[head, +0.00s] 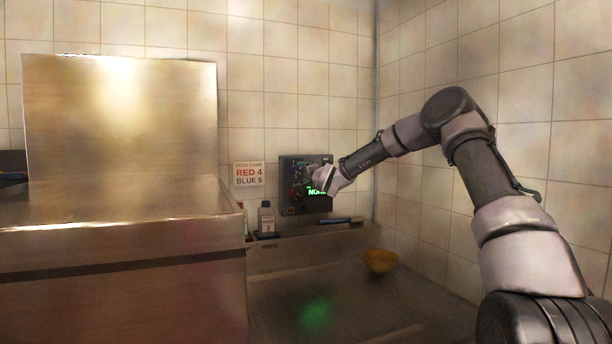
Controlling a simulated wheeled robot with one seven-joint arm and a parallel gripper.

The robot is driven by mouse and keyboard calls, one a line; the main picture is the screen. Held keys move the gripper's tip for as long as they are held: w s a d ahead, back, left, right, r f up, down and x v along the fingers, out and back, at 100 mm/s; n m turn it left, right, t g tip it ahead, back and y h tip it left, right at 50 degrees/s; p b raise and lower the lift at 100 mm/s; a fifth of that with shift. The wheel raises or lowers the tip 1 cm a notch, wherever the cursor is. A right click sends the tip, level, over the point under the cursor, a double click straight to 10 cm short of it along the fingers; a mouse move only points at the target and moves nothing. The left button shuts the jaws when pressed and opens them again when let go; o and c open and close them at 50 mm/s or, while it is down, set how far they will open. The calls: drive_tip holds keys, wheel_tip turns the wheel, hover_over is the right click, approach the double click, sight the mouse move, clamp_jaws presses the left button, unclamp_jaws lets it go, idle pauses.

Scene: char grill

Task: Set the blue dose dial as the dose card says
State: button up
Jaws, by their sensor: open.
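The dose card (249,175) hangs on the tiled wall and reads RED 4 and BLUE 5. Right of it is a dark control panel (287,169) with a green display (316,191), whose text begins "NO" and is partly hidden. A small reddish mark shows on the left part of the panel. The blue dose dial cannot be made out; my gripper covers part of the panel. My gripper (313,177) is open, in front of the panel's upper right part. Whether its fingers touch or surround a dial cannot be told at this size.
A large metal unit (120,258) with an upright metal sheet (120,120) fills the left. A bottle (266,218) stands on the ledge below the card, and a blue-black bar lies further right. A yellow bowl (380,261) sits in the corner. The metal surface before it looks clear.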

drive_tip(key=shift+v, duration=1.3)
